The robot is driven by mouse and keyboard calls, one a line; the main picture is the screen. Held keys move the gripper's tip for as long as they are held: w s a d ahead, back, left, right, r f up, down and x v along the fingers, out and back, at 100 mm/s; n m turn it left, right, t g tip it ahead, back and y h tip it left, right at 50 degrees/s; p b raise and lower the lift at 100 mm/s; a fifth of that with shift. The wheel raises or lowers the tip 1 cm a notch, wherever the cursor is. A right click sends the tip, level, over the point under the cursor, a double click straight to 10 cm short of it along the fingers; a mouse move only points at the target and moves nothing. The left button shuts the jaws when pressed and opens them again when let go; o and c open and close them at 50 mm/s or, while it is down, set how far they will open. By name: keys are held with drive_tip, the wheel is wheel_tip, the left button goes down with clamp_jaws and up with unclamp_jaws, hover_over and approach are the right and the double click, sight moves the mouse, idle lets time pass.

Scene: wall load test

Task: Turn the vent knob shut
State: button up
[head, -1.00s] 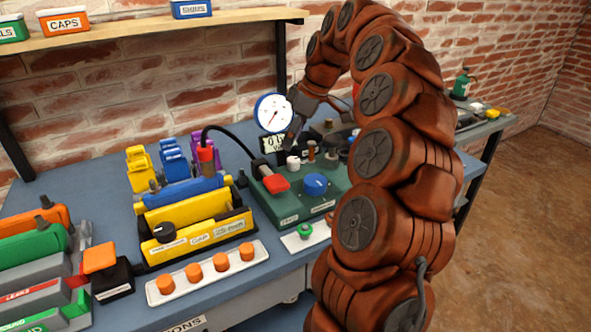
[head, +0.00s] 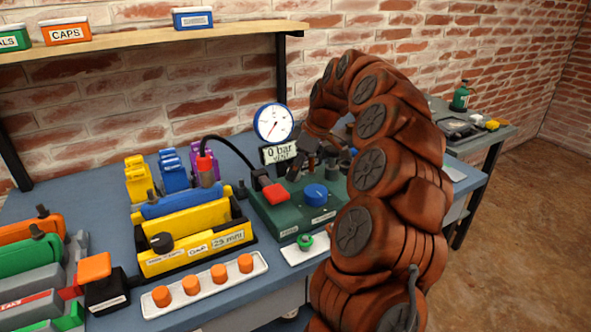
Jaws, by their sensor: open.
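A green control box (head: 277,215) sits on the blue bench, with a blue knob (head: 315,194) and a red block (head: 274,193) on top. Its small labels are unreadable, so I cannot tell from them which knob is the vent knob. The display (head: 281,154) behind reads "0 bar VENT", and the round gauge (head: 273,123) stands above it. My gripper (head: 305,170) is open, pointing down over the back part of the box, behind the blue knob. It hides the small fittings there, and I cannot tell whether it touches one.
A yellow gap fixture (head: 194,235) and a white tray with orange knobs (head: 205,285) stand left of the box. A black hose (head: 230,143) arches behind. A small tray with a green knob (head: 305,243) lies in front. A shelf (head: 150,41) overhangs the back left.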

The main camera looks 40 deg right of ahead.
drive_tip(key=shift+w+a+f, duration=0.1)
drive_tip(key=shift+f, duration=0.3)
drive_tip(key=c, duration=1.1)
